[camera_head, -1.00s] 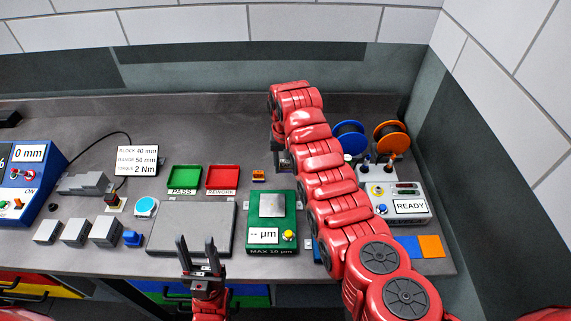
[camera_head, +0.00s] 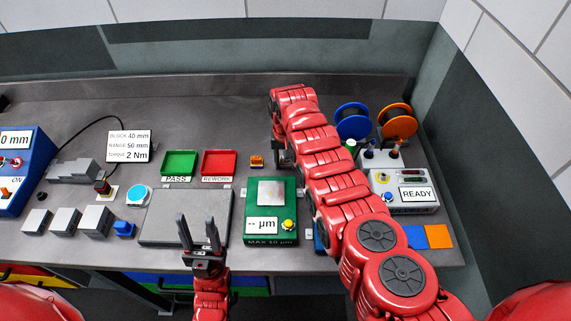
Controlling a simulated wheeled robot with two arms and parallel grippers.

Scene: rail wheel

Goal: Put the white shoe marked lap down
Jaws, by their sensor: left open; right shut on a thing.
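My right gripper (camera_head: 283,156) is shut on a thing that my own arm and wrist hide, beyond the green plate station. I cannot make out a white shoe or a lap mark. My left gripper (camera_head: 198,222) is open and empty, with its fingers pointing up in front of the grey plate (camera_head: 160,222). The green station (camera_head: 257,237) has a pale square plate (camera_head: 271,192) on top, a µm display and a yellow button.
Green PASS tray (camera_head: 179,162) and red REWORK tray (camera_head: 219,162) stand behind the grey plate. Several grey blocks (camera_head: 65,221) are at left. A READY box (camera_head: 405,194) and blue and orange spools (camera_head: 397,123) are at right. The back of the bench is clear.

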